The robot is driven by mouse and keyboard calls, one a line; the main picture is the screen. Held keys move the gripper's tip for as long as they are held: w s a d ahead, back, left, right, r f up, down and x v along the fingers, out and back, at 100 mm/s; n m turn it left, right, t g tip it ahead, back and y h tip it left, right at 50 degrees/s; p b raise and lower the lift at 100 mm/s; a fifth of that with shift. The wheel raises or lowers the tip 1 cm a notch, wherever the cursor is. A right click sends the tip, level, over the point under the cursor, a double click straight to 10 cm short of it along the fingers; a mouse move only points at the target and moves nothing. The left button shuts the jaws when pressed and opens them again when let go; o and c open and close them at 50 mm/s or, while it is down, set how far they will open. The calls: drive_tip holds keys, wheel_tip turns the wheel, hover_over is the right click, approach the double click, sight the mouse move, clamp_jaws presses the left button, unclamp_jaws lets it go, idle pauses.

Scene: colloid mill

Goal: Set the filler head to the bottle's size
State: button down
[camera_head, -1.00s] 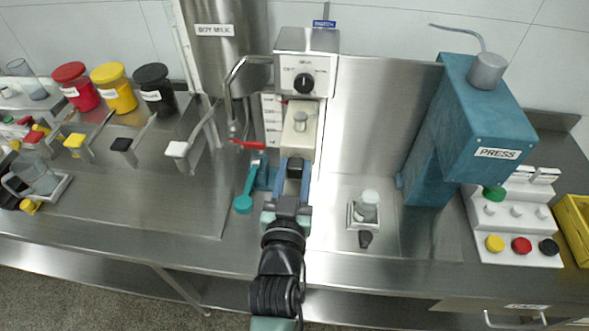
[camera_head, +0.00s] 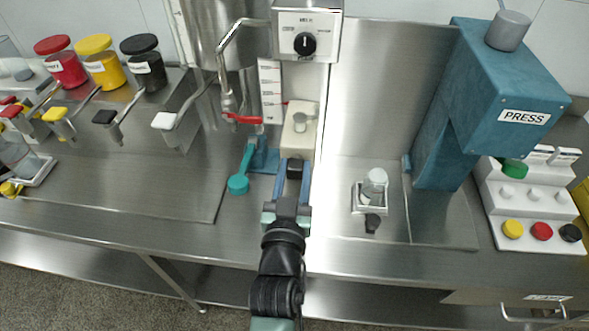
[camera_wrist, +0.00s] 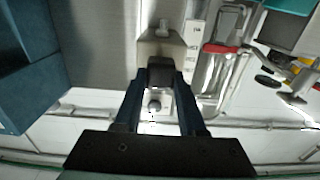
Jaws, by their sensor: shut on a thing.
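My gripper (camera_head: 293,180) is shut on this block, one blue finger on each side. The wrist view also shows the black block (camera_wrist: 160,76) between the fingers (camera_wrist: 160,92). A white height scale (camera_head: 270,92) stands left of the column, its markings too small to read. The small clear bottle (camera_head: 375,184) stands apart, on a small tray to the right.
The dial box (camera_head: 306,43) is above the head. The blue press (camera_head: 459,110) stands right. The bench front between gripper and bottle is clear.

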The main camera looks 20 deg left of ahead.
drive_tip(key=shift+s+f, duration=0.1)
drive_tip(key=shift+f, duration=0.9)
drive_tip(key=c, duration=0.8)
unclamp_jaws()
drive_tip(key=o, duration=0.3)
drive_tip(key=shift+r, duration=0.2)
drive_tip(key=b+v, duration=0.2)
drive_tip(key=v, duration=1.1)
drive_tip(key=shift+r, duration=0.1)
